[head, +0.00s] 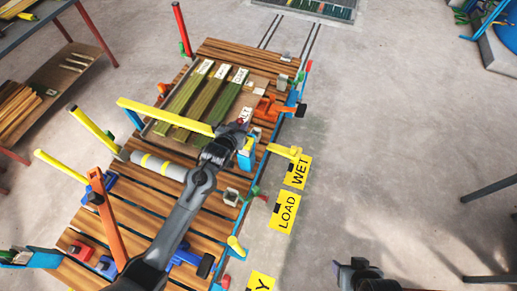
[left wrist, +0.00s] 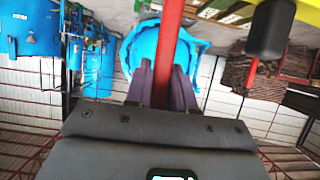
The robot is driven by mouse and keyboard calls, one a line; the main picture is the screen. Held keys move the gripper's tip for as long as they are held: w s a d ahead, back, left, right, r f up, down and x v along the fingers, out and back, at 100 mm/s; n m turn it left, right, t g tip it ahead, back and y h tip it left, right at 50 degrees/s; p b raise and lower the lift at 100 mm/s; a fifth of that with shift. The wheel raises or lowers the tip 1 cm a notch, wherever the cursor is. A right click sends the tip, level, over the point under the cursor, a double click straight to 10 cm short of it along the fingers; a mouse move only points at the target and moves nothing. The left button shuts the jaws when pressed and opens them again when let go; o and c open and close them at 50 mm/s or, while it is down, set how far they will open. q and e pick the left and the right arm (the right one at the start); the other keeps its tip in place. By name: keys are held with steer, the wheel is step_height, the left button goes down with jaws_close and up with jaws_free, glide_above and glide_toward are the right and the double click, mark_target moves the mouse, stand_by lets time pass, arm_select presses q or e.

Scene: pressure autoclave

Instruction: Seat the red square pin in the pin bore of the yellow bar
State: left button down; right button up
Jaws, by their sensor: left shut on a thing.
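My left gripper (head: 222,150) is over the right side of the slatted cart in the head view. In the left wrist view its two fingers (left wrist: 162,88) are shut on the red square pin (left wrist: 170,40), which extends away from them. The yellow bar (head: 165,115) lies across the cart, and its right end is close to my left gripper. Its bore cannot be made out. A yellow piece (left wrist: 300,65) with a dark cylinder shows at the upper right of the left wrist view. My right gripper (head: 352,268) is at the bottom of the head view, away from the cart; its jaws are unclear.
Labelled green-brown boards (head: 205,100) lie on the cart. An orange clamp (head: 268,108) and a blue bracket (head: 246,155) stand near its right edge. A grey roll with yellow bands (head: 160,166) lies left of my gripper. Yellow floor signs (head: 298,172) are to the right, with open floor beyond.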

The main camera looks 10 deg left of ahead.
arm_select(q)
steer(key=shift+w+d+f+b, duration=0.15)
steer(key=shift+f+b, duration=0.3)
steer(key=shift+f, duration=0.35)
steer(key=shift+d+f+b, duration=0.15)
steer(key=shift+f+b, duration=0.35)
steer(key=shift+f, duration=0.35)
steer(key=shift+w+d+f+b, duration=0.15)
steer(key=shift+f+b, duration=0.3)
steer(key=shift+f, duration=0.35)
step_height(320, 180, up, 6)
steer(key=p, duration=0.6)
step_height(320, 180, down, 8)
steer(key=b, duration=1.1)
steer(key=shift+t, duration=0.3)
steer(key=shift+f, duration=0.1)
steer(key=shift+f, duration=0.5)
